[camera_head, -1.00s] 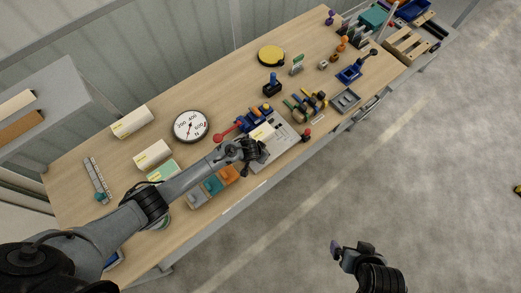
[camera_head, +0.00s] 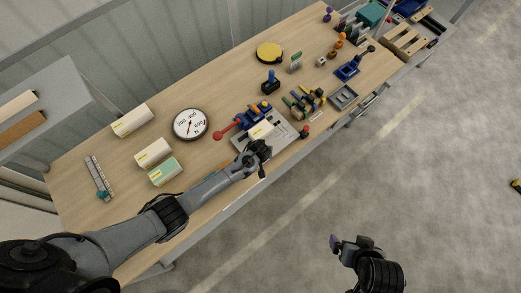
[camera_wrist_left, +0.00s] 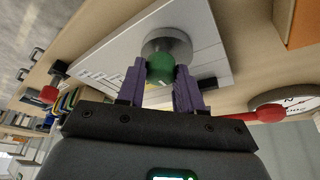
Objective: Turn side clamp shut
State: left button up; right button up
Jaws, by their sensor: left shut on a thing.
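A grey fixture plate (camera_head: 286,134) lies near the front edge of the bench, with a blue clamp (camera_head: 255,116) and its red-ended lever (camera_head: 219,135) at its back left. In the left wrist view, a round grey base (camera_wrist_left: 167,44) on the plate carries a green knob (camera_wrist_left: 160,68). My left gripper (camera_head: 260,149) is at the plate's front left side. Its purple fingers (camera_wrist_left: 160,80) are shut on the green knob, which sits between them. The red lever (camera_wrist_left: 262,114) passes behind them on the right. My right gripper (camera_head: 350,243) hangs over the floor, away from the bench; its opening is unclear.
A round gauge (camera_head: 190,124) and several boxes (camera_head: 133,120) lie to the left. Several tools with coloured handles (camera_head: 305,100), a grey tray (camera_head: 343,97) and a small red knob (camera_head: 304,131) are to the right. Free bench lies behind the clamp.

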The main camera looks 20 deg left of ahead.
dwell(0.3)
pick_arm(q)
jog(key=o, duration=0.8)
jog(key=shift+c, duration=0.2)
jog(key=shift+r, duration=0.1)
jog(key=shift+s+r, duration=0.15)
jog(key=shift+r, duration=0.25)
jog(key=v, duration=1)
jog(key=shift+p, duration=0.45)
jog(key=shift+d+f, duration=0.1)
jog(key=shift+f, duration=0.1)
